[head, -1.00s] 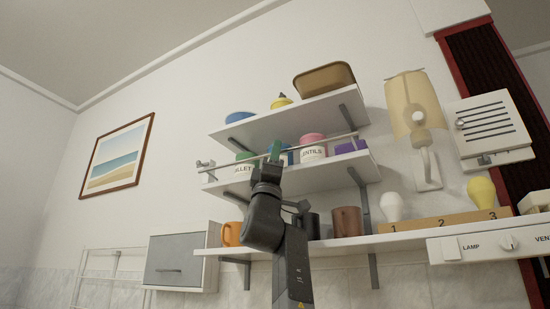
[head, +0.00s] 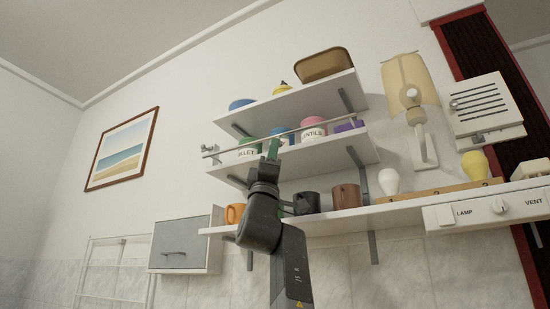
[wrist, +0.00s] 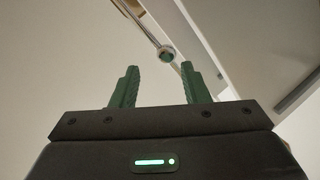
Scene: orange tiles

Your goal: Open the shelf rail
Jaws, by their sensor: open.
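The shelf rail (head: 300,128) is a thin metal bar along the front of the middle shelf (head: 345,147), in front of its jars. A small metal fitting (head: 208,151) sits at its left end. My gripper (head: 273,148) is raised in front of this shelf, its green fingers overlapping the rail's line or just under it. In the wrist view the two green fingers (wrist: 160,68) are apart with nothing between them. The rail (wrist: 143,22) and a round piece at its visible end (wrist: 167,53) show just beyond the fingertips. I cannot tell whether they touch.
The lower shelf (head: 330,220) holds an orange mug (head: 235,213), a black mug (head: 306,203), a brown mug (head: 346,197) and bulbs. The upper shelf (head: 300,101) overhangs above. A lamp (head: 411,90) is at right.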

